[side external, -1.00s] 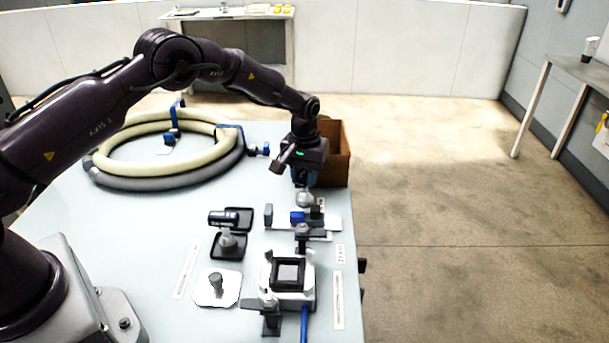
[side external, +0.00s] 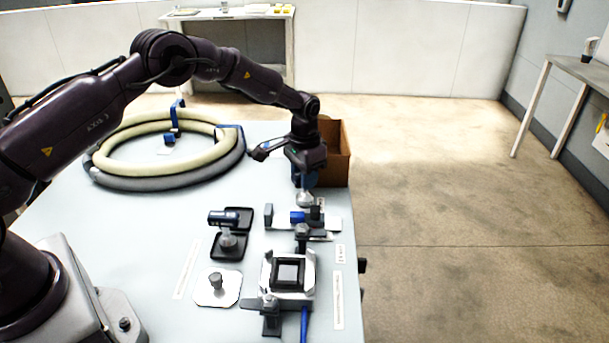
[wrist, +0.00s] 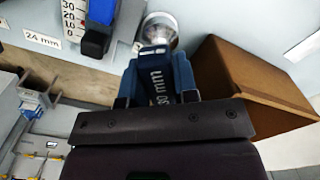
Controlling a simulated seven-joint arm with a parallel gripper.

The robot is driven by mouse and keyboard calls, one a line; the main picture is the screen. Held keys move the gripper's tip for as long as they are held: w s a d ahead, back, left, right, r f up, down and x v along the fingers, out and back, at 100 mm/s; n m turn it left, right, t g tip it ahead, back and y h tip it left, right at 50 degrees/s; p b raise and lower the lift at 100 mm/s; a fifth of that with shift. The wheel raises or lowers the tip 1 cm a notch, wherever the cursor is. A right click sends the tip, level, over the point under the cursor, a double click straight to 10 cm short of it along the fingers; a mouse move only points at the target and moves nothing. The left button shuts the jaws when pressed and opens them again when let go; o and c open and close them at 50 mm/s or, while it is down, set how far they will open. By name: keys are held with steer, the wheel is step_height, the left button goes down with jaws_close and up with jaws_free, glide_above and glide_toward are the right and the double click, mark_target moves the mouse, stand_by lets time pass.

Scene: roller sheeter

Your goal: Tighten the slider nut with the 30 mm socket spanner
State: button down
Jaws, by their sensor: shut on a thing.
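My gripper (side external: 304,180) is shut on the blue handle of the 30 mm socket spanner (wrist: 157,85), whose "30 mm" label faces the wrist camera. The spanner's silver socket (side external: 305,199) points down, just beyond the fixture with the blue slider block (side external: 297,217). In the wrist view the bright round socket (wrist: 159,28) lies right of that block (wrist: 98,22) and a white scale (wrist: 75,14). I cannot make out the slider nut for certain. Whether the socket touches anything below is not clear.
An open brown box (side external: 336,155) stands close behind and right of my gripper. A clamped square block (side external: 289,272) sits in front. Coiled hoses (side external: 165,180) lie at back left.

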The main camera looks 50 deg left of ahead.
steer(key=m, duration=0.3)
steer(key=shift+m, duration=0.3)
steer(key=shift+m, duration=1.8)
steer(key=shift+m, duration=1)
